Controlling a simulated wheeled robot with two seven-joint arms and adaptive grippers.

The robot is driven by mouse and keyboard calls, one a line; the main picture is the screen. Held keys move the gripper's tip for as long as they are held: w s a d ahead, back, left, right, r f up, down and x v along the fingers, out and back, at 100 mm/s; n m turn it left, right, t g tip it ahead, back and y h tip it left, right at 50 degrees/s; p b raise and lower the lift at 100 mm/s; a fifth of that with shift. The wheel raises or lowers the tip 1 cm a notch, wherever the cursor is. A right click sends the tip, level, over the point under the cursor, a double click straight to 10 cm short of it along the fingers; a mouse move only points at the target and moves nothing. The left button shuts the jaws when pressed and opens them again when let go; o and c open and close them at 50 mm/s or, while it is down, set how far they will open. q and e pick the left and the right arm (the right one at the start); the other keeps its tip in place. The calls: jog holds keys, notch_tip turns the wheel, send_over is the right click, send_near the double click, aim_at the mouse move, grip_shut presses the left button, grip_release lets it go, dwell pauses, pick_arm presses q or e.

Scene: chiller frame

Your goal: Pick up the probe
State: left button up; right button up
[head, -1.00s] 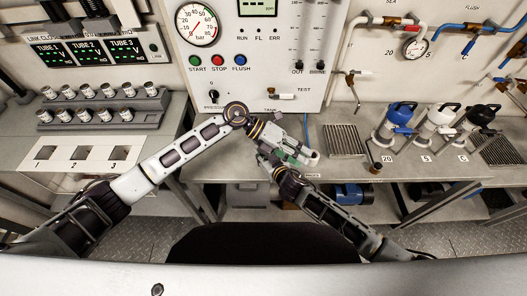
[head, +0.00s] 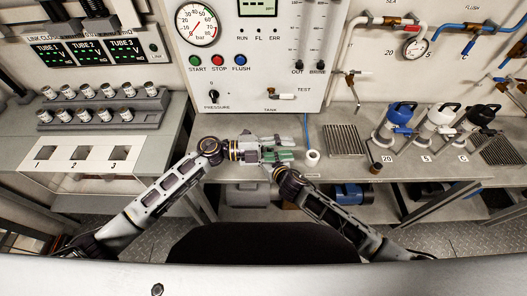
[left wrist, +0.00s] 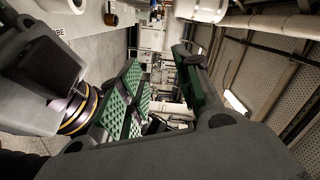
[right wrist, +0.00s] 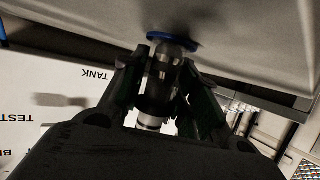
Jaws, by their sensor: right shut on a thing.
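My right gripper (right wrist: 162,100) is shut on a dark cylindrical piece, apparently the probe (right wrist: 158,88). It has a clear upper part and a blue disc at one end. In the head view the probe cannot be made out. My left gripper (head: 287,151) is above the bench's front edge, close beside the right gripper, its fingers pointing right. The left wrist view shows its green pads apart with nothing between them. A white hollow holder (head: 312,158) stands just right of the left fingertips, near a small label only partly readable in the left wrist view.
A dark grate (head: 343,141) and blue, white and black bottles (head: 400,120) stand on the bench to the right. A rack of vials (head: 105,108) and a white plate with numbered square holes (head: 82,153) are at left. A panel with gauge (head: 197,24) rises behind.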

pick_arm(q)
jog(key=a+f+n+t+y, duration=0.2)
jog(key=a+f+n+t, duration=0.2)
jog(key=a+n, duration=0.3)
jog(key=a+f+n+t+y, duration=0.3)
jog(key=a+n+t, duration=0.4)
jog(key=n, duration=0.7)
jog(key=shift+a+f+n+t, duration=0.3)
jog(key=shift+a+f, duration=0.15)
jog(key=shift+f, duration=0.4)
jog(key=shift+w+d, duration=0.1)
jog(key=shift+w, duration=0.05)
jog(key=x, duration=0.6)
jog(key=shift+w+d, duration=0.2)
jog(key=shift+x, duration=2.6)
